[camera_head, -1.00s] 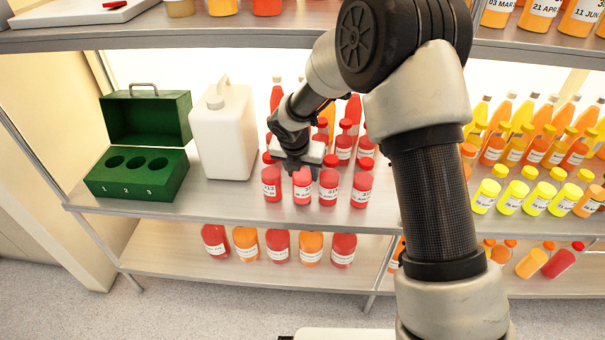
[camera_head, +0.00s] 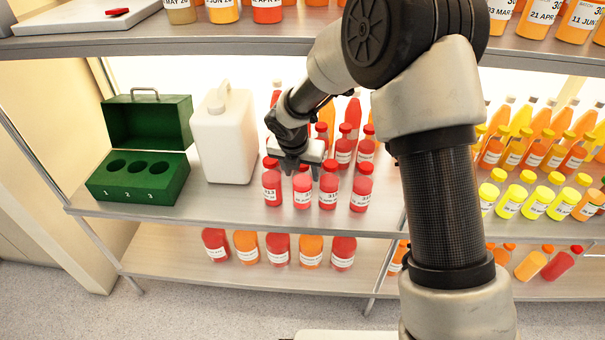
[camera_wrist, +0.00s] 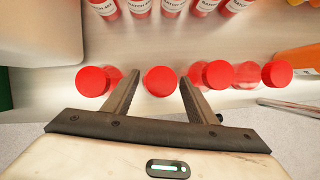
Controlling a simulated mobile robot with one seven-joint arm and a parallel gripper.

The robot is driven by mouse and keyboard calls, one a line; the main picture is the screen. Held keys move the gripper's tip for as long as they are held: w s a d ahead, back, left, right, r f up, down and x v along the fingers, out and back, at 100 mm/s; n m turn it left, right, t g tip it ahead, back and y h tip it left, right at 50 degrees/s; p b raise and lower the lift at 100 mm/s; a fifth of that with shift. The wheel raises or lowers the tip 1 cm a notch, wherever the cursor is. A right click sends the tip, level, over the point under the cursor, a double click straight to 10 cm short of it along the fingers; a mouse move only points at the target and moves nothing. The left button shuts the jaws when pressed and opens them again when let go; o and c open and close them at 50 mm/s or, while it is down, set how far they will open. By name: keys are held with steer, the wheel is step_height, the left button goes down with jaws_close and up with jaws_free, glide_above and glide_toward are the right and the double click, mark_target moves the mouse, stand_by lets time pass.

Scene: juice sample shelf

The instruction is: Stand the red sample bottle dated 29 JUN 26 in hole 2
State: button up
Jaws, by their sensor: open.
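A row of red bottles with red caps stands at the front of the middle shelf. The second from left (camera_head: 302,192) carries a white label that seems to include "JUN"; its full date is too small to read. My gripper (camera_head: 302,172) is open above this bottle, fingers pointing down. In the wrist view a red cap (camera_wrist: 160,81) lies between my spread fingers (camera_wrist: 160,85), with a gap on each side. A green box (camera_head: 138,185) with a raised lid stands at the left of the shelf. Its holes are numbered 1, 2, 3; hole 2 (camera_head: 137,166) is the middle one and looks empty.
Neighbouring red bottles (camera_head: 271,188) (camera_head: 328,192) stand close on both sides. A white jug (camera_head: 224,140) stands between the green box and the bottles. More red bottles are behind. Yellow-capped bottles (camera_head: 510,202) fill the right bay. The upper shelf (camera_head: 300,40) overhangs.

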steer(key=p+v, duration=0.2)
steer(key=v, duration=0.7)
